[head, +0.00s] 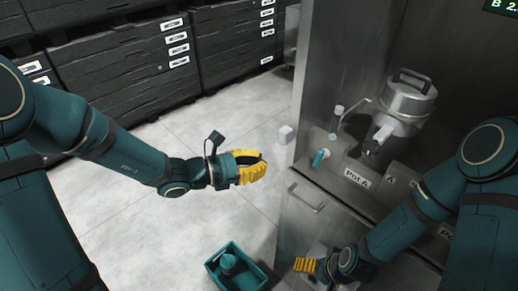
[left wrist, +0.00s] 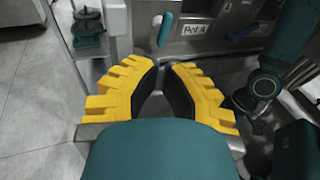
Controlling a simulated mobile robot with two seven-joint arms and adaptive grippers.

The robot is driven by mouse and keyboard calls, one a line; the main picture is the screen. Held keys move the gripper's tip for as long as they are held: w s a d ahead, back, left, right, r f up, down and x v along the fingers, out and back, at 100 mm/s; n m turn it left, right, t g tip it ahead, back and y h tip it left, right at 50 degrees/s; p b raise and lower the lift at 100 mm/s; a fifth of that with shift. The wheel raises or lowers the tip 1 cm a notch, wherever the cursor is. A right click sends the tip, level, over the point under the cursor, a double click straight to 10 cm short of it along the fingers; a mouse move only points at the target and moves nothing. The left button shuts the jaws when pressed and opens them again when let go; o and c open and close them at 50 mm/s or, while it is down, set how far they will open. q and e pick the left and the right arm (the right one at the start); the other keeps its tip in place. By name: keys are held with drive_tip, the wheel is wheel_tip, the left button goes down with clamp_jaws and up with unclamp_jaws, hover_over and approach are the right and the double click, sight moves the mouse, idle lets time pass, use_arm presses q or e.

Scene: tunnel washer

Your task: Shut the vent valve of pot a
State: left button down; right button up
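Pot a is a steel vessel (head: 405,105) on the steel cabinet, above a "Pot A" label (head: 357,178). A teal handle (head: 318,158) stands upright at the ledge left of the label, below a thin pipe; it looks like the vent valve handle. It also shows in the left wrist view (left wrist: 165,29), beyond my fingertips. My left gripper (head: 252,166) has yellow fingers and is empty, left of the handle and apart from it. A narrow gap shows between its dark pads in the left wrist view (left wrist: 163,72). My right gripper (head: 305,265) is low in front of the cabinet, its finger gap unclear.
A drawer handle (head: 307,198) sticks out of the cabinet front below the teal handle. A small white block (head: 286,134) shows by the cabinet's left edge. A teal crate (head: 240,270) stands on the floor. Black cases (head: 130,70) line the back. The floor between is clear.

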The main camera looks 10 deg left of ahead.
use_arm(q)
drive_tip(key=r, duration=0.1)
drive_tip(key=b, duration=0.4)
approach(317, 152)
drive_tip(key=w+d+f, duration=0.1)
drive_tip(key=w+d, duration=0.2)
drive_tip(key=w, duration=0.1)
drive_tip(key=shift+w+d+f+t+b, duration=0.15)
drive_tip(key=shift+w+d+b, duration=0.05)
drive_tip(key=shift+w+d, duration=0.3)
drive_tip(key=shift+w+d+f+t+b, duration=0.1)
drive_tip(key=shift+w+d+t+b, duration=0.1)
drive_tip(key=shift+w+d, duration=0.3)
drive_tip(key=shift+s+d, duration=0.1)
drive_tip(key=shift+s+d+b, duration=0.2)
drive_tip(key=shift+d+b, duration=0.05)
drive_tip(key=shift+b, duration=0.05)
drive_tip(key=shift+s+d+b, duration=0.5)
drive_tip(key=shift+d+b, duration=0.05)
drive_tip(key=shift+d, duration=0.1)
drive_tip(key=shift+b, duration=1.65)
idle(2.3)
drive_tip(key=shift+a, duration=0.1)
